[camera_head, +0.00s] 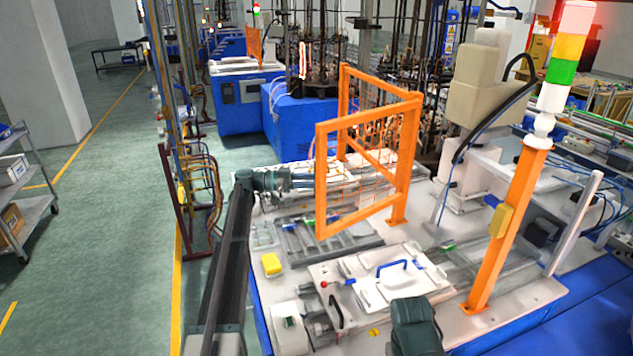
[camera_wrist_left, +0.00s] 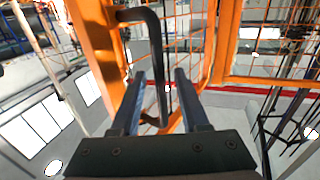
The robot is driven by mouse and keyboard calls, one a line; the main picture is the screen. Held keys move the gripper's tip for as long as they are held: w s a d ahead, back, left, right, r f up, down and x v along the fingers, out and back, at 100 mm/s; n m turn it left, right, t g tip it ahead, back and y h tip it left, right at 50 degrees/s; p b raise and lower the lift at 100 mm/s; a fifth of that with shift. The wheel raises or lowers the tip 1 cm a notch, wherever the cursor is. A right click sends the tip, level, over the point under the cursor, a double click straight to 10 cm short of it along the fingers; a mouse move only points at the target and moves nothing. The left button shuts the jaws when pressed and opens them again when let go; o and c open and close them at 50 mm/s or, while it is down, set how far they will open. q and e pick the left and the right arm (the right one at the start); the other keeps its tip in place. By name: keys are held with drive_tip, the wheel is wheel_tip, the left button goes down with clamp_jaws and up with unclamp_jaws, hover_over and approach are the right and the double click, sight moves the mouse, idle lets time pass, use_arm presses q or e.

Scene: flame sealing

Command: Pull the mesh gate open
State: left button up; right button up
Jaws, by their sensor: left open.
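The mesh gate (camera_head: 322,185) is an orange-framed panel. It stands at an angle to the orange frame behind it, with a gap between its left edge and the far post. In the left wrist view, its orange upright (camera_wrist_left: 97,40) carries a dark bent handle (camera_wrist_left: 155,32). My left gripper (camera_head: 308,180) is at the gate's left edge. Its fingers (camera_wrist_left: 160,76) are open, and the handle's bar runs between them in the picture; contact cannot be told. The handle is not clear in the head view.
A white worktop with a yellow box (camera_head: 271,264) and a lidded fixture with a blue handle (camera_head: 392,267) lies below the gate. An orange post with a signal lamp (camera_head: 556,70) stands at right. The green floor (camera_head: 110,230) at left is open.

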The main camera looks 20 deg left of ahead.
use_arm(q)
drive_tip(key=v, duration=1.3)
drive_tip(key=shift+a, duration=0.35)
drive_tip(key=shift+s, duration=0.25)
